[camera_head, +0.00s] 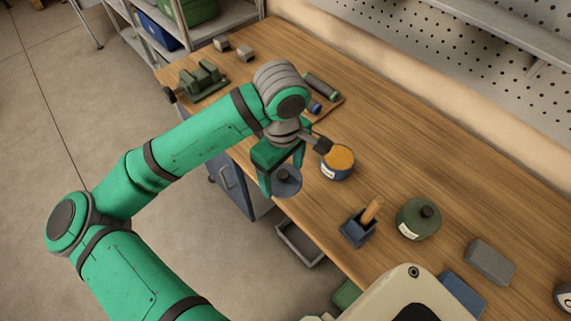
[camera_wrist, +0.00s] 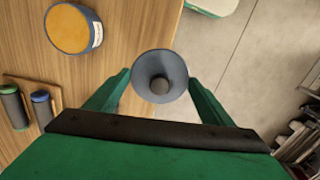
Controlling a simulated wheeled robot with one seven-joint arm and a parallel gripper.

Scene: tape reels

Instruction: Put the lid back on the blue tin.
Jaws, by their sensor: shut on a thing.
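The blue tin (camera_head: 338,168) stands upright and open on the bench near its front edge, with orange contents showing. It also shows at the upper left of the wrist view (camera_wrist: 73,32). My gripper (camera_head: 281,178) is shut on the blue-grey lid (camera_head: 288,184), which has a dark round knob. The lid is between the fingertips in the wrist view (camera_wrist: 160,78). My gripper and the lid are apart from the tin, to its left in the head view, beside the bench's front edge.
A green lidded tin (camera_head: 418,219), a blue holder with a wooden handle (camera_head: 358,228) and a grey block (camera_head: 490,262) stand right of the blue tin. A green vise (camera_head: 200,79) and a board with cylinders (camera_head: 322,88) lie farther left. Bare bench lies behind the blue tin.

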